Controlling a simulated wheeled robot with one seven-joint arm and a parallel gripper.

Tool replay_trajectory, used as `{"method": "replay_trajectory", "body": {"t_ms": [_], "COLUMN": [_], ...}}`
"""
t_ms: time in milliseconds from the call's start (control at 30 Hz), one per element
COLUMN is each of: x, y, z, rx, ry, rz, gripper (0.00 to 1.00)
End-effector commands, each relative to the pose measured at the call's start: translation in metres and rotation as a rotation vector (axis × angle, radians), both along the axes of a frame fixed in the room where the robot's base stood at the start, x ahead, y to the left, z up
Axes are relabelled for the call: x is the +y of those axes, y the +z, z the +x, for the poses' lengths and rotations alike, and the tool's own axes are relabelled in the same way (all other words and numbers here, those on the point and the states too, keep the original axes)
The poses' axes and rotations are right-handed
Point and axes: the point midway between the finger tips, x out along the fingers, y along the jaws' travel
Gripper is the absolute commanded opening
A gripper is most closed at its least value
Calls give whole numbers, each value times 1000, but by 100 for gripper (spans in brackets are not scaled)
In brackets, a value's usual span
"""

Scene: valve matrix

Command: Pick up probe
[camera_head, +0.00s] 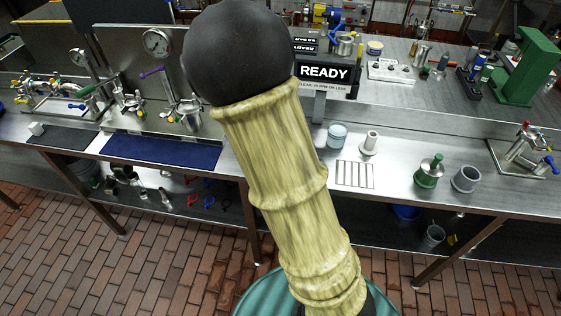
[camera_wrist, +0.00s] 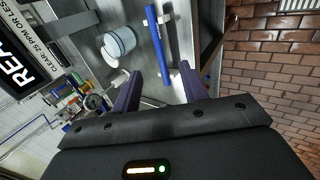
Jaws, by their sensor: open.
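A slim blue rod (camera_wrist: 157,42), which I take to be the probe, shows in the wrist view, running lengthwise over the steel bench. Its near end reaches between the two dark purple fingers of my gripper (camera_wrist: 160,70). The gripper is open, with a gap on both sides of the rod; I cannot tell how far above or below the fingertips the rod lies. In the head view my arm covers the gripper, and I do not see the rod there.
The READY sign (camera_head: 325,75) stands behind. A green-based part (camera_head: 429,172) and grey cup (camera_head: 466,179) stand right. The bench's front edge is close.

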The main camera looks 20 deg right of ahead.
Motion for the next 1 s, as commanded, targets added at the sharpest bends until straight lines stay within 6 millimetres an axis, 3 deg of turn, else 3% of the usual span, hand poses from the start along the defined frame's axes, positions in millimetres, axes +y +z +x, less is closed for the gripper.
{"method": "replay_trajectory", "body": {"t_ms": [600,1000], "x": [-26,-27], "y": [-67,-71], "z": [37,39], "rx": [3,1], "ry": [-3,-1], "rz": [1,1], "gripper": [43,43]}}
